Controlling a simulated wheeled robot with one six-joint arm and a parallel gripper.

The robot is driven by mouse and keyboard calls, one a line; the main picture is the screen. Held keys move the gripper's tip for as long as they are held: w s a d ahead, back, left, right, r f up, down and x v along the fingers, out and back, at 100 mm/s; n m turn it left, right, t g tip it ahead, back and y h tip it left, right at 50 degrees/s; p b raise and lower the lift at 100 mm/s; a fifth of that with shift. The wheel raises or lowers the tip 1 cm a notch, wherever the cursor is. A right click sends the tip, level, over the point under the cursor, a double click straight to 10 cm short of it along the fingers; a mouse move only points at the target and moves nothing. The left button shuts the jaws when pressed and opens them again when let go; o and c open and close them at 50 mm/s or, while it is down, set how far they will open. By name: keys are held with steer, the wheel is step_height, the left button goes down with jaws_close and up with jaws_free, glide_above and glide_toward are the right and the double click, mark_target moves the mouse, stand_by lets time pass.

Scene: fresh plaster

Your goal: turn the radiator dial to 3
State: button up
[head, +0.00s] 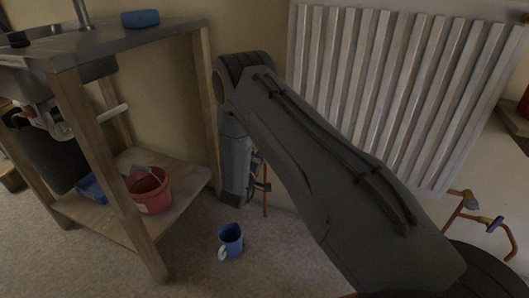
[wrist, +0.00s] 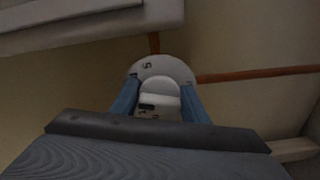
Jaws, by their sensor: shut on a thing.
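The radiator dial (wrist: 162,70) is a white round knob with dark marks on its face, seen close up in the wrist view. A mark that looks like a 5 shows near its top left; the other marks are too small or too hidden to read. My gripper (wrist: 158,104) is shut on the dial, with one blue finger on each side of it. In the head view my arm hides the gripper and the dial. The white ribbed radiator (head: 390,85) hangs on the wall at the right; its lower edge (wrist: 90,30) shows at the top left of the wrist view.
A copper pipe (wrist: 255,74) runs right from beside the dial. Copper pipes with a purple-handled valve (head: 495,223) stand at the far right. A wooden sink stand (head: 75,120) is at the left, with a red bucket (head: 150,192) on its shelf. A blue mug (head: 231,240) stands on the floor.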

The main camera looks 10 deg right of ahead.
steer(key=o, duration=1)
steer(key=shift+p+v, duration=1)
steer(key=shift+v, duration=2.95)
